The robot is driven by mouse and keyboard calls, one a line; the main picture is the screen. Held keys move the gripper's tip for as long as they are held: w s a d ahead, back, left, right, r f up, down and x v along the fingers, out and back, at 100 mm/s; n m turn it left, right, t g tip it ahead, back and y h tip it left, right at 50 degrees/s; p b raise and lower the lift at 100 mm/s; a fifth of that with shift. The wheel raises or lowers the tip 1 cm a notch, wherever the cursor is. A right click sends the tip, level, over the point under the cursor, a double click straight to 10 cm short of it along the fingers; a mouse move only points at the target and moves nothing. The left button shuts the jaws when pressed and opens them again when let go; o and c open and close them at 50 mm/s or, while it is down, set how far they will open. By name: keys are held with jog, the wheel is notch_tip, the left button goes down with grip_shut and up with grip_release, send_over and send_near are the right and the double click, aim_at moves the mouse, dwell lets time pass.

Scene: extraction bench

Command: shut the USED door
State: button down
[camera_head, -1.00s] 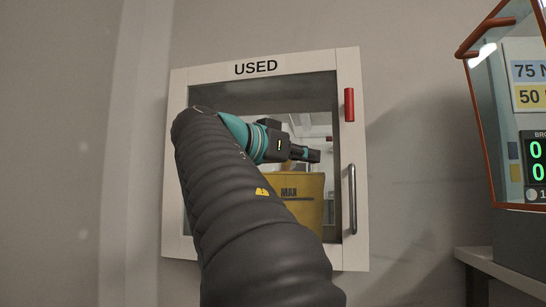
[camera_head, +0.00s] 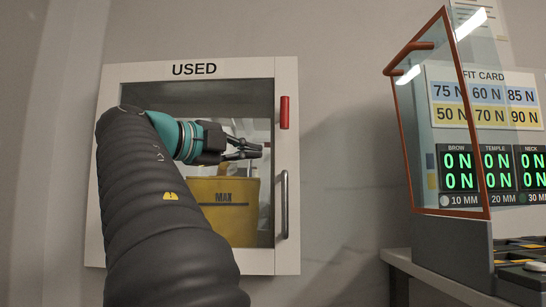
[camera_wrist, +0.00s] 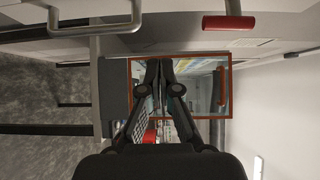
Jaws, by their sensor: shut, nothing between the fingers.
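The USED door (camera_head: 286,200) is a white frame around a clear window, with "USED" on its top rail. My gripper (camera_head: 256,151) is shut and empty in front of the window, pointing right, left of both handles. My arm hides the door's lower left.
A yellow bin (camera_head: 238,222) marked MAX shows through the window. To the right, an orange-framed clear panel (camera_head: 432,125) stands out beside a card and green displays (camera_head: 460,171), above a bench (camera_head: 400,260). The wall between door and bench is bare.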

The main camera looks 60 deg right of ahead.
send_near(296, 160)
jog(key=s+d, duration=0.2)
jog(key=s, duration=0.1)
jog(key=d+p, duration=0.1)
jog(key=w+d, duration=0.1)
jog(key=d, duration=0.1)
jog(key=shift+p, duration=0.4)
jog(key=shift+w+d, duration=0.35)
jog(key=shift+d, duration=0.2)
